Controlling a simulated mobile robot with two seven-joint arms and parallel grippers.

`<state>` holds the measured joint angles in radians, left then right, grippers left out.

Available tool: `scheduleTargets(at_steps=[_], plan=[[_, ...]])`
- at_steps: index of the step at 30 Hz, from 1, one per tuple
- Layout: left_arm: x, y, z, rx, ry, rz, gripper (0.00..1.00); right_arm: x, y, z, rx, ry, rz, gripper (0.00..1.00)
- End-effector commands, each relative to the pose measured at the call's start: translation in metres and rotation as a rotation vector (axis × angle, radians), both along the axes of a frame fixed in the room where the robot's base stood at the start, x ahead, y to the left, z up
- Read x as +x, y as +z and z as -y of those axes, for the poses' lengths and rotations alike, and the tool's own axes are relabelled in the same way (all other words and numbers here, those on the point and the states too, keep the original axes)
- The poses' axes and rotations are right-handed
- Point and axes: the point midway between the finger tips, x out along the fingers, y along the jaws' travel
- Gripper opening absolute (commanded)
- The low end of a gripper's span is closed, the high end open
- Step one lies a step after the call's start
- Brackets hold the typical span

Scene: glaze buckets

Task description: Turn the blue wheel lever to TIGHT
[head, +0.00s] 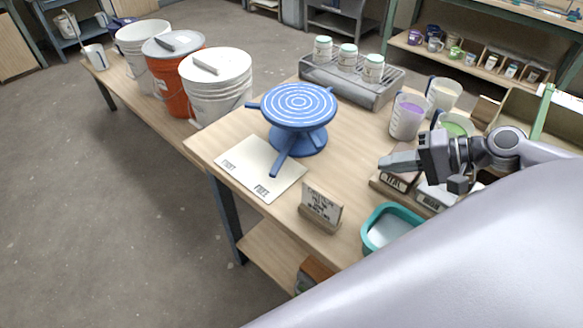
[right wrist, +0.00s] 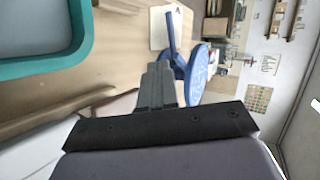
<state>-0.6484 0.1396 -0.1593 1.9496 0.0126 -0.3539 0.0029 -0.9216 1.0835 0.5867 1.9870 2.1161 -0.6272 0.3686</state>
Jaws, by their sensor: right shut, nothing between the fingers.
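The blue wheel (head: 298,103) stands on a round blue base on the wooden table, its top marked with pale rings. The card has two printed labels; the lever end is nearer the right one, which seems to read FREE. My right gripper (head: 383,163) is shut and empty, to the right of the wheel and apart from it. In the right wrist view, the wheel (right wrist: 197,72) and lever (right wrist: 171,30) show beyond my fingertips (right wrist: 158,70). My left gripper is not seen.
A small sign (head: 321,203) and a teal tub (head: 388,228) stand at the table's front. A grey rack (head: 345,88) with jars is behind the wheel. Cups (head: 408,116) stand at the right. Buckets (head: 215,85) line a lower bench at the left.

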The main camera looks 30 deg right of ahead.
Motion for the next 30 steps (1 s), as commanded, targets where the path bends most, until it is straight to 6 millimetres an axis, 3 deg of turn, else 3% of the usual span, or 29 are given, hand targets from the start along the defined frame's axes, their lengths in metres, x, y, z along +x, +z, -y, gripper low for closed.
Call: scheduleTargets(at_steps=[24, 30], plan=[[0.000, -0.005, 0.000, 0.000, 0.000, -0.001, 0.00, 0.039, -0.028, -0.033, -0.003, 0.001, 0.003, 0.00], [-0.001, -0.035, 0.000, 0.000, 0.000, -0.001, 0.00, 0.052, -0.044, -0.045, -0.003, 0.005, 0.004, 0.00]])
